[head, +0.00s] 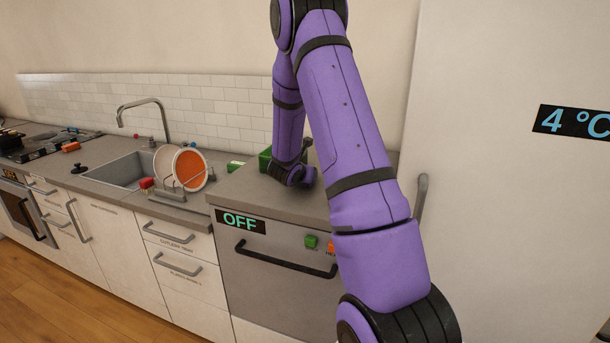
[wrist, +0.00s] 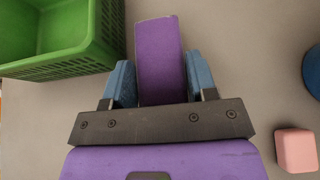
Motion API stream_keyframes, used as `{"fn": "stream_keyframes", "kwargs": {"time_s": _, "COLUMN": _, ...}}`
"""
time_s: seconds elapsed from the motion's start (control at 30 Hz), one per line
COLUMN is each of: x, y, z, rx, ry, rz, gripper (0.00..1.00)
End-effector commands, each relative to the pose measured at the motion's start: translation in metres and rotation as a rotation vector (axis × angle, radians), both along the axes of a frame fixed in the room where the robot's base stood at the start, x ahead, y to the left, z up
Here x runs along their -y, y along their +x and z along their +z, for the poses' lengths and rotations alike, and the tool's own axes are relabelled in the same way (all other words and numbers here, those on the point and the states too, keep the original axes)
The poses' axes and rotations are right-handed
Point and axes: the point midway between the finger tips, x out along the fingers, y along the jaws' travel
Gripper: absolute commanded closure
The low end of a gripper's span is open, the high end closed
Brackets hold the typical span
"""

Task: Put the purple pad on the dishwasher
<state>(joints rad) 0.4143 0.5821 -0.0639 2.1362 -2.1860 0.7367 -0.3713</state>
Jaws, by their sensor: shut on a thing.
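In the wrist view a purple pad (wrist: 158,55) is held between the two blue fingertips of my gripper (wrist: 160,83). The fingers are shut on it, and its far end sticks out beyond them. A grey counter surface lies below; I cannot tell whether the pad touches it. In the head view the dishwasher (head: 275,285) is the grey front with the "OFF" display and a dark handle, under the counter.
A green crate (wrist: 110,50) stands close to the left of the pad in the wrist view. A pink block (wrist: 296,150) and a dark blue round thing (wrist: 313,72) lie to the right. A dish rack with plates (head: 189,170) and the sink (head: 120,171) are left of the dishwasher.

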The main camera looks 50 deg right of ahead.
Motion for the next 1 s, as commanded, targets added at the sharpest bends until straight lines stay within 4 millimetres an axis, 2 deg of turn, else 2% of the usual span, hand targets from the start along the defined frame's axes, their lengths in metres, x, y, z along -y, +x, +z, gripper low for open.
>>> {"fn": "stream_keyframes", "kwargs": {"time_s": 0.03, "x": 0.0, "y": 0.0, "z": -0.0008, "rx": 0.0, "ry": 0.0, "rz": 0.0, "gripper": 0.82}}
{"fn": "stream_keyframes", "kwargs": {"time_s": 0.07, "x": 0.0, "y": 0.0, "z": -0.0006, "rx": 0.0, "ry": 0.0, "rz": 0.0, "gripper": 0.41}}
{"fn": "stream_keyframes", "kwargs": {"time_s": 0.47, "x": -0.0001, "y": 0.0, "z": -0.0005, "rx": -0.001, "ry": 0.0, "rz": 0.0, "gripper": 0.39}}
{"fn": "stream_keyframes", "kwargs": {"time_s": 0.6, "x": 0.0, "y": 0.0, "z": -0.0004, "rx": -0.001, "ry": 0.0, "rz": 0.0, "gripper": 0.09}}
{"fn": "stream_keyframes", "kwargs": {"time_s": 1.0, "x": -0.0051, "y": -0.0016, "z": 0.0028, "rx": 0.0, "ry": 0.0, "rz": 0.001, "gripper": 0.09}}
